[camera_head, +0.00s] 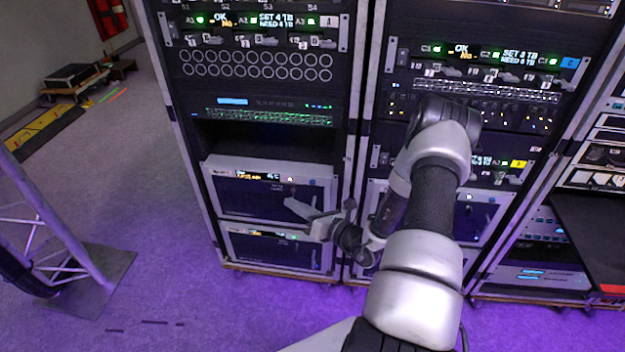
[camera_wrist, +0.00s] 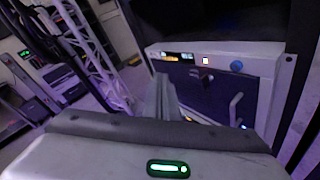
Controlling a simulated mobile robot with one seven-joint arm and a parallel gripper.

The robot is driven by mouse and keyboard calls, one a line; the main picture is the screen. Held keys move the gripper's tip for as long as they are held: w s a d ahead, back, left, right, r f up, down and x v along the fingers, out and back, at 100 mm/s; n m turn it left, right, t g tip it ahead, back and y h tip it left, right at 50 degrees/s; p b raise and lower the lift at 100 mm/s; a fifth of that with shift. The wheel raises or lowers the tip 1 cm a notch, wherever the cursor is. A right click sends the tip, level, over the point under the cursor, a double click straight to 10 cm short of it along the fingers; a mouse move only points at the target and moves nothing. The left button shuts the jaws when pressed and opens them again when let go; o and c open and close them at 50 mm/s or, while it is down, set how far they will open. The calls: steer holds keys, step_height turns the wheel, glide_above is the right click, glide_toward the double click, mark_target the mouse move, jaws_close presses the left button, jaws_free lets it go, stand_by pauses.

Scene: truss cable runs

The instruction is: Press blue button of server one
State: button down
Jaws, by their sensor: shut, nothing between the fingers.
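A white-framed server unit (camera_head: 212,172) with a dark front panel sits low in the left rack. The wrist view shows the same kind of unit (camera_wrist: 267,95) close up, with a small display, a lit white square button, a round blue button (camera_wrist: 236,66) and a handle. The blue button is small and hard to make out in the head view. My gripper (camera_head: 289,203) is shut and empty in front of the upper unit's panel. In the wrist view my closed fingers (camera_wrist: 161,80) point at the panel, left of and below the blue button. I cannot tell whether they touch the panel.
A similar unit (camera_head: 240,249) sits below. The right rack (camera_head: 372,110) stands beside it, partly hidden behind my arm. A truss stand (camera_head: 75,250) is at the left, with open floor (camera_head: 150,230) between it and the racks. A black shelf (camera_head: 590,235) is at the right.

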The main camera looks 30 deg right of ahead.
mark_target(312, 183)
steer(key=s+d+f+m+h, duration=0.1)
steer(key=d+f+m+h, duration=0.2)
steer(key=d+f, duration=0.1)
steer(key=shift+f+m+t, duration=0.3)
steer(key=shift+m, duration=0.1)
steer(key=shift+s, duration=0.1)
steer(key=shift+w+d+b, duration=0.45)
steer(key=shift+w+d, duration=0.35)
steer(key=shift+w, duration=0.4)
steer(key=shift+w+d+b, duration=0.45)
steer(key=shift+w+d, duration=0.4)
steer(key=shift+w, duration=0.4)
steer(key=shift+w+d+b, duration=0.45)
steer(key=shift+w+d, duration=0.35)
steer(key=shift+w, duration=0.4)
steer(key=shift+w, duration=0.1)
steer(key=shift+w+d, duration=0.2)
steer(key=shift+w, duration=0.05)
